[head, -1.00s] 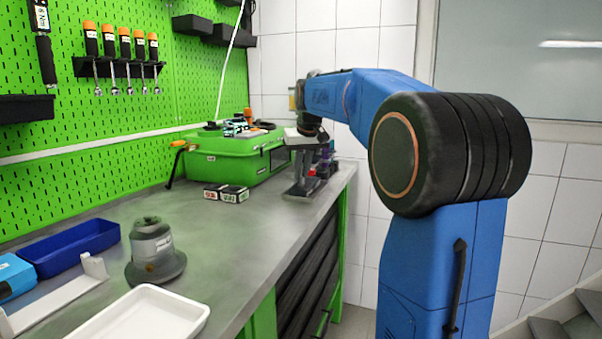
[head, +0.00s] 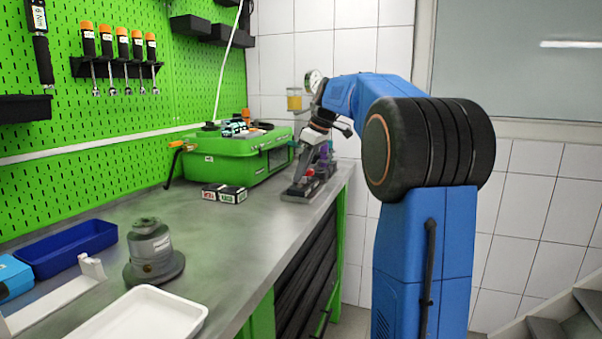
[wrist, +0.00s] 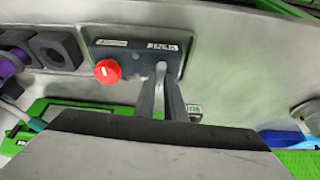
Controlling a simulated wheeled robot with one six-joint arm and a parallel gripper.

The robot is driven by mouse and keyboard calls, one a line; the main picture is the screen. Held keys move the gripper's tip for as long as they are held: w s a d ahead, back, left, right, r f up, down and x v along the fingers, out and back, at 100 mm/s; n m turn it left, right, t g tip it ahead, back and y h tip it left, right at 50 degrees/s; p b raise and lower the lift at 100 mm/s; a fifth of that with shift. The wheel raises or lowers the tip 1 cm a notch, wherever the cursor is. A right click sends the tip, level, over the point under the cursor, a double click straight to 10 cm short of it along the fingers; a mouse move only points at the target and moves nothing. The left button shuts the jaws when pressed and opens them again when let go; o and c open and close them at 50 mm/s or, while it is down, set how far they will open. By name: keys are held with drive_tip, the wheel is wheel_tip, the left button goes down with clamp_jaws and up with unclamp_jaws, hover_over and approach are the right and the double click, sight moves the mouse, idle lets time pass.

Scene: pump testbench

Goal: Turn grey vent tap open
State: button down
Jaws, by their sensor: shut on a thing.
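A dark valve panel (wrist: 134,57) with two pale labels lies on the bench and fills the upper middle of the wrist view. A red knob (wrist: 107,72) sits on its left half. The grey vent tap (wrist: 160,68) is on its right half, a narrow grey handle mostly hidden between my fingertips. My gripper (wrist: 163,93) is shut on the tap. In the head view my gripper (head: 301,174) is tilted down onto the panel at the bench's far right end, by the red knob (head: 310,172). The tap itself cannot be made out there.
A green case (head: 232,157) with an orange-handled lever stands left of the panel. Two small labelled blocks (head: 224,193) lie in front of it. A grey pump-like part (head: 152,255), a blue tray (head: 70,250) and a white tray (head: 150,318) are nearer. The mid-bench is clear.

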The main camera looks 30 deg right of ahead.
drive_tip(key=shift+n, duration=0.5)
drive_tip(key=c, duration=1.8)
unclamp_jaws()
drive_tip(key=shift+d+r, duration=0.1)
drive_tip(key=v, duration=1.7)
drive_tip(key=shift+w+d+r, duration=0.1)
drive_tip(key=shift+w+d, duration=0.05)
